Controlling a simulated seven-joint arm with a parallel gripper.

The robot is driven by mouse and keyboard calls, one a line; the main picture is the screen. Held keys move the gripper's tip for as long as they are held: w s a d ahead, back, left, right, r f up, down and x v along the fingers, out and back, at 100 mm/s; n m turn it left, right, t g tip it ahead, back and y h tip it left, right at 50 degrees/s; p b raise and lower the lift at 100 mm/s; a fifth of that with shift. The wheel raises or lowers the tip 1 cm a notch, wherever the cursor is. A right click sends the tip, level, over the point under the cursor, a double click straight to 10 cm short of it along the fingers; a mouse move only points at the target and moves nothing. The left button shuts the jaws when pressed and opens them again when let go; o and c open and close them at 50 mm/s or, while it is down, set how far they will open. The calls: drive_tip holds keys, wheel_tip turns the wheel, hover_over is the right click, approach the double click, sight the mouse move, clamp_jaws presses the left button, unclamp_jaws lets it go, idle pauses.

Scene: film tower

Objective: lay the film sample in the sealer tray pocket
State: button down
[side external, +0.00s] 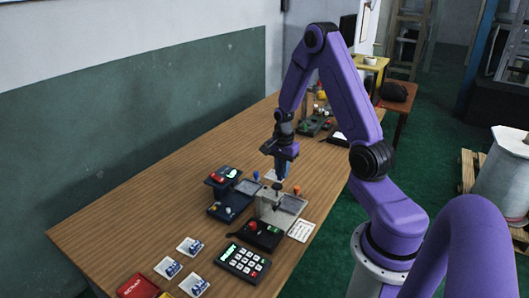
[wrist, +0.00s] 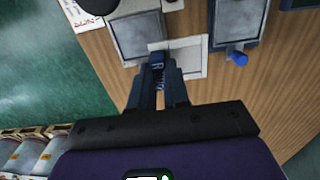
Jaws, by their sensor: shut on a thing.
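My gripper (side external: 284,172) points down beyond two small tray machines on the table. In the wrist view its fingers (wrist: 158,76) are shut on a small dark blue piece, taken as part of the film sample (wrist: 157,60). A pale sheet (wrist: 190,62) shows behind it; I cannot tell whether it is joined to the piece or lies below. The grey machine's tray (side external: 292,204) shows a flat pocket, also in the wrist view (wrist: 138,36). The blue machine's tray (side external: 248,187) is left of it, and right in the wrist view (wrist: 238,18). I cannot tell which is the sealer.
Three white cards with blue pieces (side external: 189,247) lie at the front left. A red scrap box (side external: 138,287) is at the front edge.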

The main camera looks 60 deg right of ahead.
drive_tip(key=shift+s+a+f, duration=0.15)
drive_tip(key=shift+s+f, duration=0.85)
drive_tip(key=shift+f, duration=0.3)
drive_tip(key=shift+s+a+f, duration=0.15)
drive_tip(key=shift+s+f, duration=0.9)
drive_tip(key=shift+f, duration=0.25)
drive_tip(key=shift+s+a+f, duration=0.15)
drive_tip(key=shift+s+f, duration=0.85)
drive_tip(key=shift+f, duration=0.3)
drive_tip(key=shift+f, duration=0.3)
drive_tip(key=shift+c, duration=2.4)
unclamp_jaws()
wheel_tip(320, 180, up, 7)
